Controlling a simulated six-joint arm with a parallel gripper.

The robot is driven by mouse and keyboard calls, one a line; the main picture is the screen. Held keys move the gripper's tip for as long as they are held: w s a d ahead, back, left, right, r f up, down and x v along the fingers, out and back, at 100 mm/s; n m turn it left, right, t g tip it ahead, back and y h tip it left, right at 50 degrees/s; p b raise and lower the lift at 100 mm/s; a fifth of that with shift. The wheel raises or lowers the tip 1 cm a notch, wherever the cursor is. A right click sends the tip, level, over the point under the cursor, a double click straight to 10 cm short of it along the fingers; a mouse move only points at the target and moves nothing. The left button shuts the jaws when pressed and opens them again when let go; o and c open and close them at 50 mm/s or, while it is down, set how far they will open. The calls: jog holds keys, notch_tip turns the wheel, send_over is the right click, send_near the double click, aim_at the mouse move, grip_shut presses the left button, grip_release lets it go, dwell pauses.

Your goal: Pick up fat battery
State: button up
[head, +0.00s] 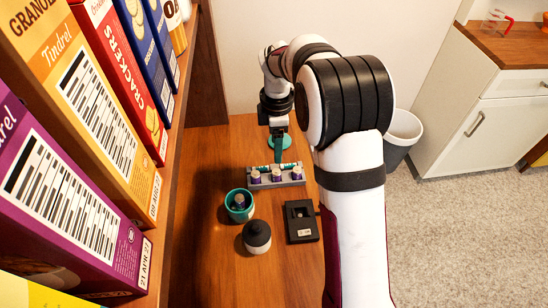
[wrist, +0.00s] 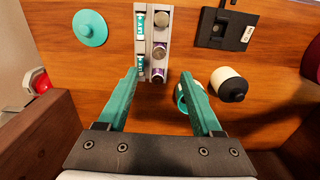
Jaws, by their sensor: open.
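A grey rack (head: 276,178) on the wooden table holds several purple, fat batteries (head: 274,174) with pale tops. In the wrist view the rack (wrist: 151,42) has the fat batteries (wrist: 158,50) in its right column and slim teal batteries (wrist: 141,66) in its left. Another fat battery (head: 239,201) stands in a teal cup (head: 239,213). In the wrist view my right finger partly hides the cup (wrist: 182,97). My gripper (wrist: 160,76) is open and empty, its teal fingers apart near the rack's lower end. In the head view my gripper (head: 278,148) is over the table beyond the rack.
A black-and-white jar (head: 257,237) and a black box (head: 301,221) stand near the rack. A teal disc (wrist: 90,28) lies beside it. Cereal boxes (head: 75,90) fill a shelf at the left. A bin (head: 402,135) stands on the floor at right.

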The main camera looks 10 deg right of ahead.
aim_at(276, 171)
notch_tip(276, 171, down, 11)
jog(key=shift+r, duration=0.1)
grip_shut()
dwell(0.3)
